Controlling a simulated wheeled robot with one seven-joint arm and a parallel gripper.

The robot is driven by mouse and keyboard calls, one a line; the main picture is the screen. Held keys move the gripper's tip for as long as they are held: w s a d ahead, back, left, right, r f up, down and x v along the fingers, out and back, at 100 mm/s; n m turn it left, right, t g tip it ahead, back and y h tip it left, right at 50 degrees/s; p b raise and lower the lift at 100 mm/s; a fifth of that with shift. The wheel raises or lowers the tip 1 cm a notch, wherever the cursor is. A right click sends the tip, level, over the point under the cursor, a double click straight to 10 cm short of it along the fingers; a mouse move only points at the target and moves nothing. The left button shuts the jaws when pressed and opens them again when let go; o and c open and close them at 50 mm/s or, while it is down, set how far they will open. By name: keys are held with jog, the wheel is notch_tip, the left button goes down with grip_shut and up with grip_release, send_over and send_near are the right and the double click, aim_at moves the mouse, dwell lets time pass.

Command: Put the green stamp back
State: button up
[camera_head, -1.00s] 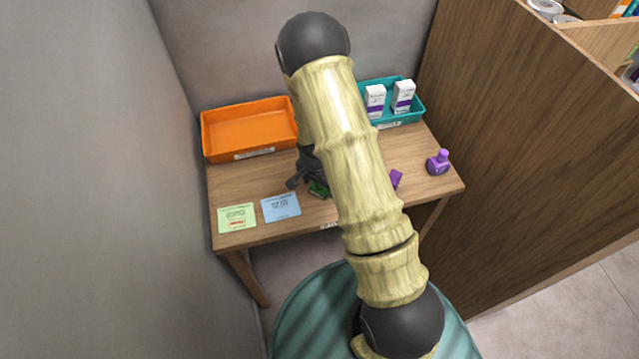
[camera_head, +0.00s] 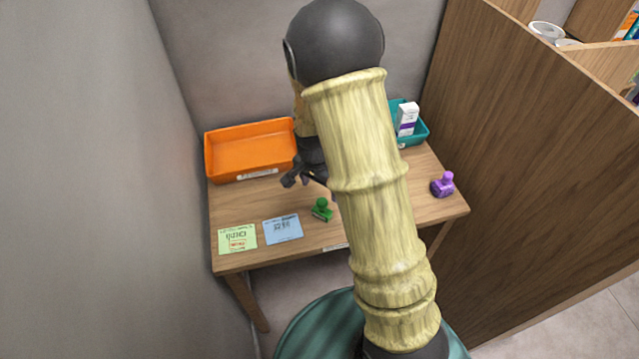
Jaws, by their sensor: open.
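The green stamp (camera_head: 321,208) stands upright on the wooden desk, right of the blue paper slip, with its round knob on top. Whether something lies beneath it I cannot tell. My gripper (camera_head: 304,179) is open and empty, above and behind the stamp in the picture and apart from it. My arm hides part of the gripper and the desk right of the stamp.
An orange tray (camera_head: 208,158) and a teal tray (camera_head: 422,132) with a white-purple box (camera_head: 406,119) stand at the back. A green slip (camera_head: 237,238) and blue slip (camera_head: 283,229) lie front left. A purple stamp (camera_head: 443,185) stands right, near the wooden partition (camera_head: 530,190).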

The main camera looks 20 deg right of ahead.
jog(key=shift+a+r, duration=0.1)
jog(key=shift+r, duration=0.6)
jog(key=s+d+r+n+t+y, duration=0.1)
jog(key=s+r+n, duration=0.8)
jog(key=s, duration=0.4)
jog(key=shift+s+r+n+t, duration=0.3)
jog(key=shift+r+n, duration=0.1)
dwell(0.4)
